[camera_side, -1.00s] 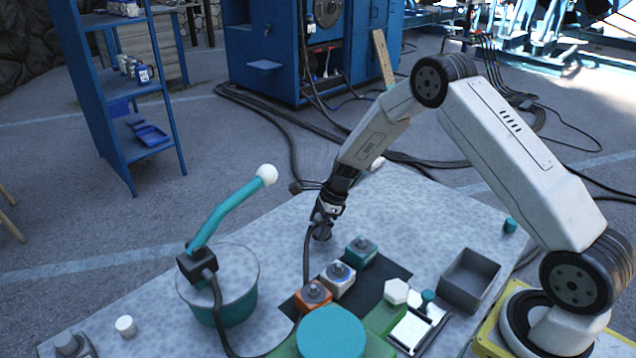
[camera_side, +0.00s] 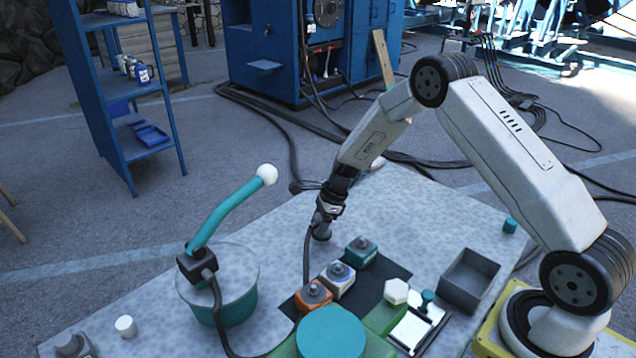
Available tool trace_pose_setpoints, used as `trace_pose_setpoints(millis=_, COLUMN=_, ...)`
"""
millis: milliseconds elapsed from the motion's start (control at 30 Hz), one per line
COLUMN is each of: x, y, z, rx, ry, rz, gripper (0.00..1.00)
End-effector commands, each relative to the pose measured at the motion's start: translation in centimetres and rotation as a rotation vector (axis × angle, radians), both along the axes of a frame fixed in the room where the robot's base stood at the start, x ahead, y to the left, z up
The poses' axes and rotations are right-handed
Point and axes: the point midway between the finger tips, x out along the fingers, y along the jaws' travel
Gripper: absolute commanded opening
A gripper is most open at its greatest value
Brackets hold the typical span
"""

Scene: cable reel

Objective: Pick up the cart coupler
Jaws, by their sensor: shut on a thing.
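My gripper (camera_side: 325,214) points down over the far middle of the grey table. It is shut on the cart coupler (camera_side: 319,219), a small dark piece at the end of a black cable, mostly hidden by the jaws. A short grey cylindrical stub (camera_side: 322,234) shows directly below the jaws at the table top. I cannot tell whether the coupler touches it or is clear of it. The black cable (camera_side: 306,262) hangs from the jaws and runs down past the coloured blocks. A cable also leaves the black box on the teal reel (camera_side: 237,304), which has a teal crank arm with a white knob.
Orange (camera_side: 313,296), white (camera_side: 338,281) and teal (camera_side: 361,252) socket blocks stand on a dark mat close to the cable. The table right of my gripper is mostly clear.

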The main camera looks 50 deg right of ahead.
Motion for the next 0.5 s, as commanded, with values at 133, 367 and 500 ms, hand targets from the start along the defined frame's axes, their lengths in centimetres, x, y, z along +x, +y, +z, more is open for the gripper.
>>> trace_pose_setpoints(millis=133, x=0.1, y=0.0, z=0.3, rx=0.000, ry=-0.002, rz=0.001, gripper=0.00)
trace_pose_setpoints(millis=367, x=0.1, y=0.0, z=1.8, rx=0.000, ry=-0.005, rz=-0.001, gripper=0.00)
trace_pose_setpoints(millis=500, x=0.0, y=0.0, z=3.4, rx=-0.001, ry=-0.004, rz=0.001, gripper=0.00)
